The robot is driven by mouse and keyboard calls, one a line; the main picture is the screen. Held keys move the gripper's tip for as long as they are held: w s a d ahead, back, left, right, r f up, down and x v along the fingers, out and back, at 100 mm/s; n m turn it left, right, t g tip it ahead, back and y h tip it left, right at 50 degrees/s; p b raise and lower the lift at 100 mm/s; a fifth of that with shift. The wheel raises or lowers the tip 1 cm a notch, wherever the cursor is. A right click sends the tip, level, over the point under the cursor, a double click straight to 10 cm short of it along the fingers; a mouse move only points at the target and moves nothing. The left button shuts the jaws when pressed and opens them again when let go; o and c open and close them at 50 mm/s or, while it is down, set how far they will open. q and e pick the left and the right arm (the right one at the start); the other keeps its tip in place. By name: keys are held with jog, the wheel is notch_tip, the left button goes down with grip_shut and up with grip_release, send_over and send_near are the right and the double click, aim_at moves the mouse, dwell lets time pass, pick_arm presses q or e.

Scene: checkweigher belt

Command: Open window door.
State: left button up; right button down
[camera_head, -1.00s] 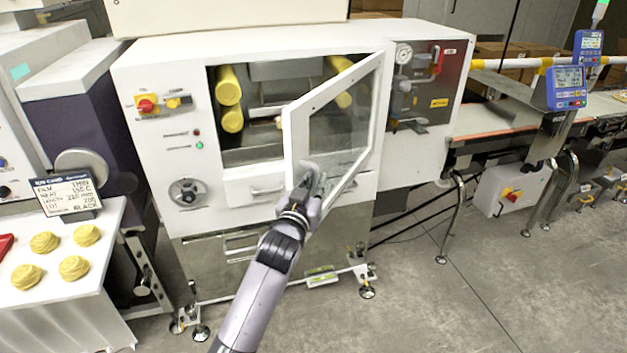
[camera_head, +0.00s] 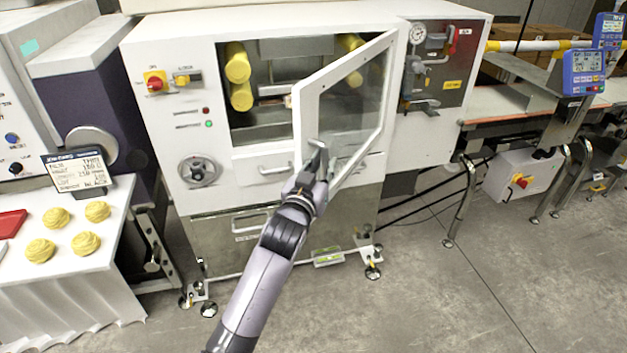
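The window door (camera_head: 299,122) is a white frame with a clear pane on the front of the white machine. It stands partly open, swung out from its right side, and the left part of the window opening (camera_head: 262,133) is uncovered. My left gripper (camera_head: 318,160) is at the lower left corner of the door, overlapping its frame. Its fingers point up and look close to or against the frame. I cannot tell whether they are closed on it. My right gripper is not in view.
Yellow rollers (camera_head: 238,64) show inside the opening. A red knob (camera_head: 155,82) and a handwheel (camera_head: 198,170) are on the machine's left front. A table with yellow dough pieces (camera_head: 86,243) stands left, a conveyor (camera_head: 513,103) right. The floor in front is mostly free.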

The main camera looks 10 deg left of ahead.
pick_arm(q)
jog(key=s+a, duration=0.2)
jog(key=s, duration=0.8)
jog(key=shift+s, duration=0.1)
